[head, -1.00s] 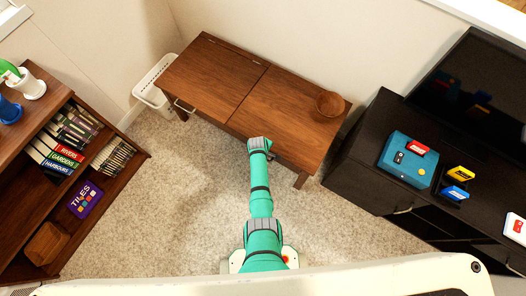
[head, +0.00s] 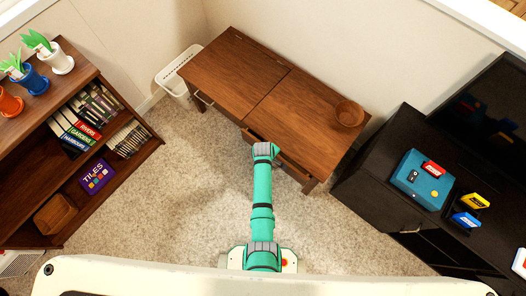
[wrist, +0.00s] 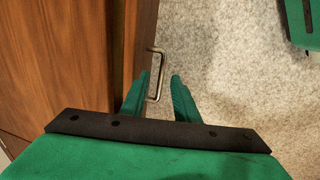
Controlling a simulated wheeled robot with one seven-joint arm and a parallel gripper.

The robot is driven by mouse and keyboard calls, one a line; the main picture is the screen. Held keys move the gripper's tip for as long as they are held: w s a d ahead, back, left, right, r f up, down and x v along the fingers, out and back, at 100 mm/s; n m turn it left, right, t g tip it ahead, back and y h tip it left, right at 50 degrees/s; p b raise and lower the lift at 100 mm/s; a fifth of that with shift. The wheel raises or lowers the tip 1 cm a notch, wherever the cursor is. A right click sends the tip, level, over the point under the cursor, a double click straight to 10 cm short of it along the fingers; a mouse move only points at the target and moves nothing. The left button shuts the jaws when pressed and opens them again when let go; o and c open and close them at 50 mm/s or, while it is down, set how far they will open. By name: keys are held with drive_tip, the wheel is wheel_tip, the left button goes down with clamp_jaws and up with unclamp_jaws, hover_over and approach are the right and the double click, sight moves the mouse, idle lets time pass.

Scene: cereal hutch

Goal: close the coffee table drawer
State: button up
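The brown wooden coffee table (head: 300,103) stands against the back wall. Its right drawer (head: 292,165) sticks out a little from under the top, with a dark gap behind its front. My gripper (head: 267,152) is at the drawer's front; its fingertips are hard to make out in the head view. In the wrist view my gripper (wrist: 160,77) is open, with two green fingers apart. The metal drawer handle (wrist: 156,72) lies between them, and the left finger is close to the wooden front. I cannot tell whether either finger touches the handle.
A round wooden bowl (head: 350,114) sits on the table's right end. A white basket (head: 178,72) stands at its left. A bookshelf (head: 142,137) is on the left and a black cabinet (head: 375,185) on the right. Carpet (head: 195,190) between them is clear.

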drive_tip(key=s+a+r+m+t+y, duration=0.1)
drive_tip(key=s+r+m+t, duration=0.5)
drive_tip(key=s+r, duration=1.2)
drive_tip(key=shift+s+a+r+t, duration=0.2)
drive_tip(key=shift+s+a+t, duration=0.4)
drive_tip(key=shift+t, duration=0.5)
